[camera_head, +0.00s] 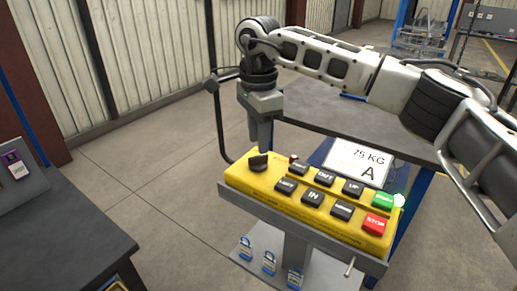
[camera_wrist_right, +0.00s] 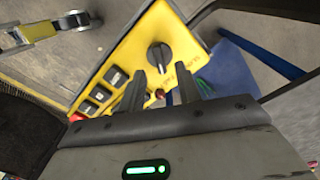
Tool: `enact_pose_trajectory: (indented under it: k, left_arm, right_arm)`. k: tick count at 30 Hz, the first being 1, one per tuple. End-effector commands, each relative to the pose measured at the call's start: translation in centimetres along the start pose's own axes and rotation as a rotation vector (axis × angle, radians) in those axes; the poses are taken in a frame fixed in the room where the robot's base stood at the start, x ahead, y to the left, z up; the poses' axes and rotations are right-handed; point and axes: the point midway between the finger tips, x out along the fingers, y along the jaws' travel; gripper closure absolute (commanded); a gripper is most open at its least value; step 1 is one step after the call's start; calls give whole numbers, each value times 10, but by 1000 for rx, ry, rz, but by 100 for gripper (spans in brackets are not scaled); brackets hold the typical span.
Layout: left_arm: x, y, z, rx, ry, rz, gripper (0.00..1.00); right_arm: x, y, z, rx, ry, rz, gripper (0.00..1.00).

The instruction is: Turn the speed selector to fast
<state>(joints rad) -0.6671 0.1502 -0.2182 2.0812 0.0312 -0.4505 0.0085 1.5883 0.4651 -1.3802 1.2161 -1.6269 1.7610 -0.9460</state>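The speed selector (camera_head: 258,162) is a black knob at the left end of the yellow control box (camera_head: 232,178). In the right wrist view the knob (camera_wrist_right: 160,57) shows beyond my fingertips, with small lettering beside it that is too blurred to read. My right gripper (camera_head: 260,148) points down just above the knob. In its wrist view the two fingers (camera_wrist_right: 160,72) are apart, one to each side of the knob's line, with nothing held. I cannot tell whether they touch the knob. My left gripper is not in view.
The box carries several black buttons, a green button (camera_head: 383,200) and a red stop button (camera_head: 376,225). A sign (camera_head: 357,163) reading "75 KG A" lies behind it. A dark table (camera_head: 70,248) stands at left; floor between is clear.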

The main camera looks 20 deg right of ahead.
Motion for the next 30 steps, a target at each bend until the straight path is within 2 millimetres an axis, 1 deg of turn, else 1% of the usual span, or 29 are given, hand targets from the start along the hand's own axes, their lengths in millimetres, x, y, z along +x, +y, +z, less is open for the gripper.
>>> enact_pose_trajectory:
  k: [1,3,9,12,15,18,21,30]
  left_arm:
    - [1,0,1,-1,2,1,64]
    - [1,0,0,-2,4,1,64]
    - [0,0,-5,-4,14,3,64]
    - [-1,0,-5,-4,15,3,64]
    - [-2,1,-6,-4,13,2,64]
    - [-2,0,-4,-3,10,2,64]
    - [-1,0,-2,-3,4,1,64]
    - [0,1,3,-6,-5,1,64]
  right_arm:
    - [-13,0,1,-1,-1,-5,66]
    - [-31,-1,1,0,0,-5,66]
    - [-79,0,0,1,1,-3,66]
    - [-97,0,0,2,0,-3,66]
    - [-110,0,0,2,-1,-2,66]
    - [-117,0,0,1,0,-1,66]
    - [-120,0,0,1,0,0,66]
    - [-120,0,0,1,0,0,66]
